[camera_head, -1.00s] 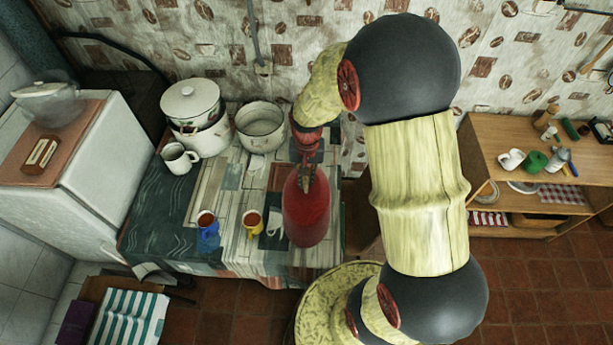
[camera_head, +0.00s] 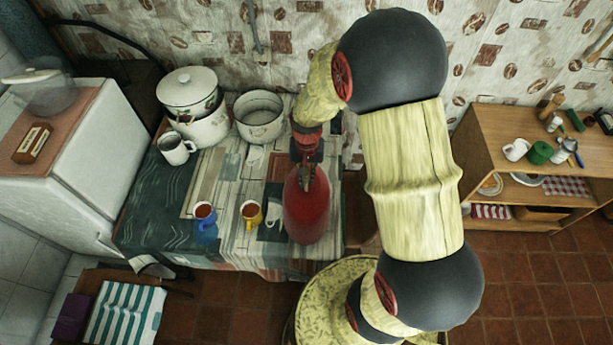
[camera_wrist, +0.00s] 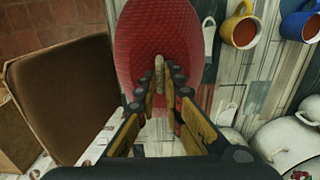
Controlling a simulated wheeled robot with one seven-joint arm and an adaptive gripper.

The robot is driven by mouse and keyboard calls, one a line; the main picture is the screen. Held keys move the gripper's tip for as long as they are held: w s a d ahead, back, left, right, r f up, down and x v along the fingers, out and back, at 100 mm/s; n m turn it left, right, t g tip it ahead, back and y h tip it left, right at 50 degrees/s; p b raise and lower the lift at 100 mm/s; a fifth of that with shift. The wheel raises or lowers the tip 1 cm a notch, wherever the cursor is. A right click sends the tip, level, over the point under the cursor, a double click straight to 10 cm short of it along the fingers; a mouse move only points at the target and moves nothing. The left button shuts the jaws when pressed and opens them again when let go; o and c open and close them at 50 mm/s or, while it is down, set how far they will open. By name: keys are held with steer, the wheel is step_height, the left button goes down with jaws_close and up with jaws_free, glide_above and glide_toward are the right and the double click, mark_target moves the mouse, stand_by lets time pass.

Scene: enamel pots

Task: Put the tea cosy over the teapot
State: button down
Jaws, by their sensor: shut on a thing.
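The red tea cosy (camera_head: 307,212) is at the right end of the table in the head view. It also fills the upper middle of the wrist view (camera_wrist: 150,30), with a quilted surface. My gripper (camera_head: 306,178) points down above it. In the wrist view my gripper (camera_wrist: 159,78) is shut on the pale loop at the cosy's top. A white curved piece, seemingly part of the teapot (camera_head: 272,217), shows against the cosy's left side. The rest of the teapot is hidden by the cosy. I cannot tell how far down over it the cosy is.
A blue cup (camera_head: 205,229) and a yellow cup (camera_head: 251,216) with brown contents stand left of the cosy. A lidded pot (camera_head: 188,92), an open pot (camera_head: 260,118) and a white mug (camera_head: 175,148) stand farther back. A brown-topped stool (camera_wrist: 65,90) is beside the table.

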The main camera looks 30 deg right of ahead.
stand_by(0.3)
steer(key=c, duration=2)
jaws_free()
steer(key=o, duration=0.5)
steer(key=shift+c, duration=0.2)
steer(key=shift+o, duration=1)
steer(key=shift+r, duration=0.1)
steer(key=shift+r+p, duration=2.55)
steer(key=shift+r, duration=0.85)
